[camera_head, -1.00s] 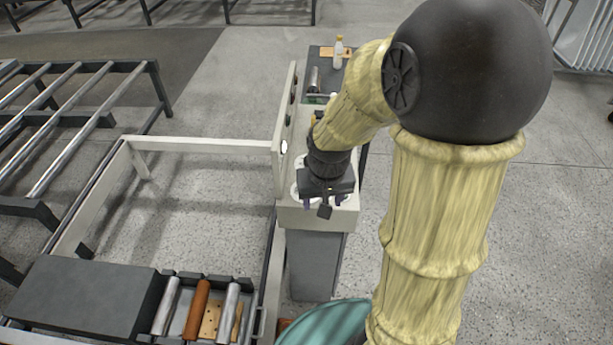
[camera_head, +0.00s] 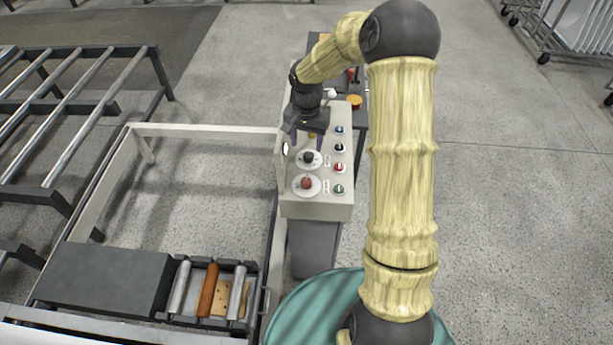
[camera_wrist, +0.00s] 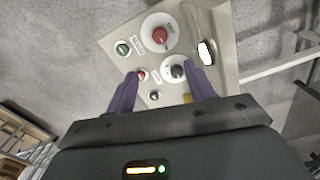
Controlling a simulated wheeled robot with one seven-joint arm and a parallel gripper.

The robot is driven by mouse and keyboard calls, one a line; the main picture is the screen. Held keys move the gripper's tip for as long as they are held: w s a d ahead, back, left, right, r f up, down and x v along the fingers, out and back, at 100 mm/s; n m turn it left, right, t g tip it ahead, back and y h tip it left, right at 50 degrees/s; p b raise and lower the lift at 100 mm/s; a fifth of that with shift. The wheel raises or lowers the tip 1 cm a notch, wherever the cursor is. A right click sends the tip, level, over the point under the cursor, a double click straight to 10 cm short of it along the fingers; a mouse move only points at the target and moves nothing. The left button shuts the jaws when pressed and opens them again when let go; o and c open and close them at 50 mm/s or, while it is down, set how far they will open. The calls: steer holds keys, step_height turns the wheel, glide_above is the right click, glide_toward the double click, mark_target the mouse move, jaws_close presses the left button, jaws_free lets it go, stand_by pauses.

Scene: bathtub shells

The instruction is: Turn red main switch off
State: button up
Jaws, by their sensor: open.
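The red main switch (camera_head: 306,183) is a red rotary knob on a round white plate, at the near end of the control panel (camera_head: 322,205). In the wrist view the red knob (camera_wrist: 160,35) is near the top, beyond my fingertips. A black rotary knob (camera_head: 308,158) sits beside it; in the wrist view this black knob (camera_wrist: 178,71) lies between my fingers, nearer the right one. My gripper (camera_head: 306,145) is open and empty, pointing down over the panel behind the red switch. In the wrist view its purple fingers (camera_wrist: 160,85) are spread apart.
Push buttons, including a red one (camera_head: 339,167) and a green one (camera_head: 339,189), line the panel's right side. An upright plate (camera_head: 282,160) edges its left. A roller conveyor (camera_head: 208,290) lies at lower left, a teal round surface (camera_head: 310,310) in front.

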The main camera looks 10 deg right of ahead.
mark_target(306, 180)
step_height(306, 180, down, 17)
steer(key=p, duration=0.5)
steer(key=shift+f, duration=0.2)
stand_by(0.3)
steer(key=c, duration=1)
